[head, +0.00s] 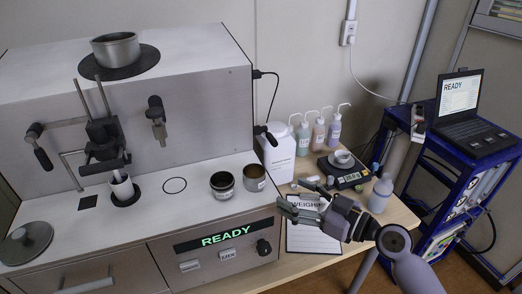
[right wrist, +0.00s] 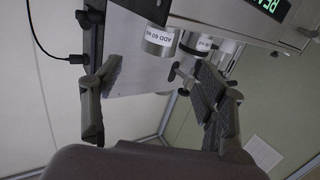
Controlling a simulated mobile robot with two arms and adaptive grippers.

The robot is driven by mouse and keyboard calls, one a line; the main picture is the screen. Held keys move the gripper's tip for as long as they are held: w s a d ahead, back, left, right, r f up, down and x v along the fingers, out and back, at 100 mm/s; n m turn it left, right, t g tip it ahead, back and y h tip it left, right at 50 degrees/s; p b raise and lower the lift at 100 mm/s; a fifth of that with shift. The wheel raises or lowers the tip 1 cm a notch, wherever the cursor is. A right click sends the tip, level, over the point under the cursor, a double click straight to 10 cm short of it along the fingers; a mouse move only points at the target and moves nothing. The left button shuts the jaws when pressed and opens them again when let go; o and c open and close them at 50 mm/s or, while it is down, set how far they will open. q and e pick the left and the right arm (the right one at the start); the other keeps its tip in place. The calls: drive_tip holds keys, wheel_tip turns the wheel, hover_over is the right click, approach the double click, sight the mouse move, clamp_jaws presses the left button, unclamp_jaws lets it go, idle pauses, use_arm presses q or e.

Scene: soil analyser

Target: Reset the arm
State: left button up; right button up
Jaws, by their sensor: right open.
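My right gripper (head: 287,208) is in front of the analyser's right front corner, above the table. It also shows in the right wrist view (right wrist: 160,85), where its two fingers stand wide apart with nothing between them. My right arm comes in from the lower right of the head view. The gripper covers part of the clipboard (head: 311,240) with the "WEIGH" sheet. My left gripper is not in view. The analyser (head: 125,65) shows READY on its front display (head: 225,237).
A laptop (head: 470,115) stands on a blue cart.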

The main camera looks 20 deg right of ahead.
drive_tip(key=shift+f, duration=0.1)
drive_tip(key=s+a+f+g+h, duration=0.1)
drive_tip(key=s+a+f+g, duration=0.3)
drive_tip(key=f, duration=0.3)
drive_tip(key=s+a+f+g+h, duration=0.2)
drive_tip(key=s+a+f+g, duration=0.1)
drive_tip(key=s+f, duration=0.35)
drive_tip(key=s+d+f+m+g+h, duration=0.2)
drive_tip(key=s+f+m+h, duration=0.15)
drive_tip(key=s, duration=0.25)
drive_tip(key=s+d+f+m+g+h, duration=0.2)
drive_tip(key=s+f+h, duration=0.15)
drive_tip(key=s, duration=0.25)
wheel_tip(320, 180, down, 26)
drive_tip(key=s+g, duration=0.1)
drive_tip(key=s, duration=0.1)
drive_tip(key=s+d+f+g, duration=0.1)
drive_tip(key=s+d+f, duration=0.1)
drive_tip(key=s+f, duration=1.4)
drive_tip(key=shift+d+n+g+y, duration=0.3)
drive_tip(key=shift+d+n, duration=0.1)
drive_tip(key=shift+n, duration=0.05)
